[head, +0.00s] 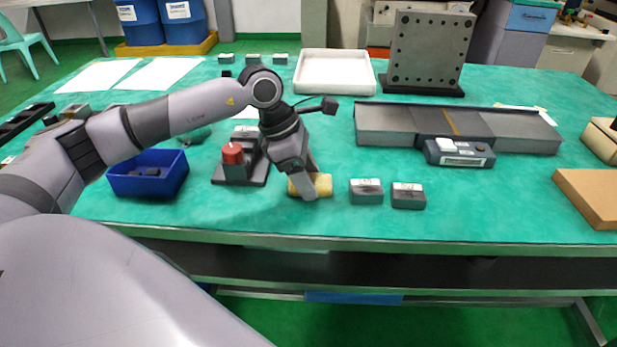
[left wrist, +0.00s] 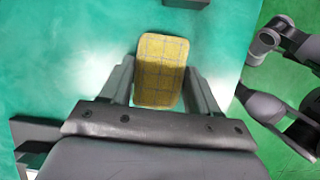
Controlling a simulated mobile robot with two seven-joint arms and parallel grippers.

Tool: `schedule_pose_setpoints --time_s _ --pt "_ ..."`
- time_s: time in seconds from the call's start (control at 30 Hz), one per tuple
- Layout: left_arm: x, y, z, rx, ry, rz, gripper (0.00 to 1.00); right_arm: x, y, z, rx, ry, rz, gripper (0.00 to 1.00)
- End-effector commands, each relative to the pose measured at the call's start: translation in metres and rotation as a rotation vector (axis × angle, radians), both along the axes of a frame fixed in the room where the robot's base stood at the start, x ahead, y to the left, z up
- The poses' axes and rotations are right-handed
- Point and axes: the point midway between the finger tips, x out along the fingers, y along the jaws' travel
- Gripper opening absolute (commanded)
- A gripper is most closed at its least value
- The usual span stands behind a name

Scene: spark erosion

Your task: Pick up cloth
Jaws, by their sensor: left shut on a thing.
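The cloth (head: 323,185) is a yellow folded or rolled piece with a faint grid pattern, near the front edge of the green table. My left gripper (head: 305,188) reaches down over it, and one finger covers part of it in the head view. In the left wrist view the cloth (left wrist: 160,70) lies between the two fingers of my left gripper (left wrist: 160,92), which are shut on it. I cannot tell whether it is clear of the table. My right gripper is not identifiable in the head view.
Two grey blocks (head: 366,191) (head: 408,195) stand just right of the cloth. A dark fixture with a red cap (head: 232,153) and a blue bin (head: 147,186) stand to the left. A white tray (head: 335,72) is behind. The table's front edge (head: 350,243) is close.

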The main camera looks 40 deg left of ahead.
Motion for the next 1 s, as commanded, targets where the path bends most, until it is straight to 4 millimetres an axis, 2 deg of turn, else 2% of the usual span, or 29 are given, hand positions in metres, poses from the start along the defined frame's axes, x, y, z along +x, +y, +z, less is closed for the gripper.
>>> schedule_pose_setpoints --time_s 0.17,0.27,0.6,0.7,0.83,1.0 --pt "0.001 0.000 0.020 -0.001 -0.006 0.000 0.32 -0.001 0.000 0.001 0.000 0.002 0.000 0.93" --pt "0.001 -0.001 0.040 -0.002 -0.008 -0.001 0.32 -0.001 0.000 0.003 -0.001 0.003 0.000 0.93" --pt "0.001 -0.001 0.138 -0.003 -0.010 -0.001 0.32 -0.001 0.000 0.014 -0.002 0.002 0.000 0.93" --pt "0.001 -0.001 0.161 -0.003 -0.007 0.000 0.32 -0.001 -0.001 0.016 -0.004 -0.002 0.001 0.93" --pt "0.001 -0.001 0.183 -0.003 -0.006 -0.001 0.32 -0.001 -0.001 0.017 -0.006 -0.001 0.001 0.93" --pt "0.001 0.000 0.196 -0.002 -0.004 0.000 0.32 -0.002 -0.002 0.017 -0.009 -0.001 0.001 0.93"
